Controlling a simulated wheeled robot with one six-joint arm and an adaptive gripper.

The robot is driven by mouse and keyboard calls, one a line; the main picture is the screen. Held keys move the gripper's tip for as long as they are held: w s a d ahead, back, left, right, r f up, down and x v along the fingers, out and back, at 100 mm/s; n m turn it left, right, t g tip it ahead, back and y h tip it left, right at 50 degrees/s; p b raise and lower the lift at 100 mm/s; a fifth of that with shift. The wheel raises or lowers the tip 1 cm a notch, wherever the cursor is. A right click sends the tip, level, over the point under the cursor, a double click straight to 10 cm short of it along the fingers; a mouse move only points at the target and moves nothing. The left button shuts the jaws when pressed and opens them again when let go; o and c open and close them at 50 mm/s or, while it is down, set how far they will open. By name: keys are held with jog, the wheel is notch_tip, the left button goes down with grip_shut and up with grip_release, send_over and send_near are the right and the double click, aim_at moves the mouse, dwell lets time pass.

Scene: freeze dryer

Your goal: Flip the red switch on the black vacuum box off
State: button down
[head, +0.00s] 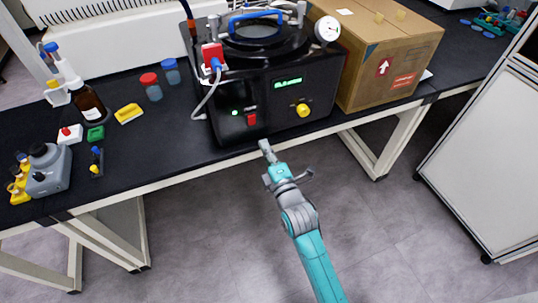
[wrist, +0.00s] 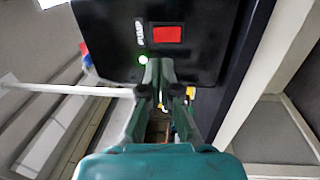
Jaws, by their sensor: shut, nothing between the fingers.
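The black vacuum box (head: 275,105) stands on the black bench, its front panel facing me. Its red switch (head: 251,119) is low on the left of that panel, beside a lit green light (head: 235,112). The wrist view shows the red switch (wrist: 167,34) near the top, with the green light (wrist: 143,59) below and to its left. My gripper (head: 264,145) is shut and empty, in front of the box near the bench edge. In the wrist view my gripper's fingertips (wrist: 160,62) are below the switch in the picture; I cannot tell whether they touch the panel.
A yellow knob (head: 303,110) and a lit green display (head: 287,83) are on the same panel. A cardboard box (head: 385,65) stands close on the right. Bottles and small items, including a brown bottle (head: 88,103), are on the left. The floor in front is clear.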

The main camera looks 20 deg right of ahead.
aim_at(252, 118)
jog(key=w, duration=0.5)
jog(key=w+r, duration=0.1)
jog(key=w, duration=0.2)
jog(key=shift+w, duration=0.35)
jog(key=shift+w+r, duration=0.15)
jog(key=shift+w, duration=0.15)
jog(key=shift+s, duration=0.2)
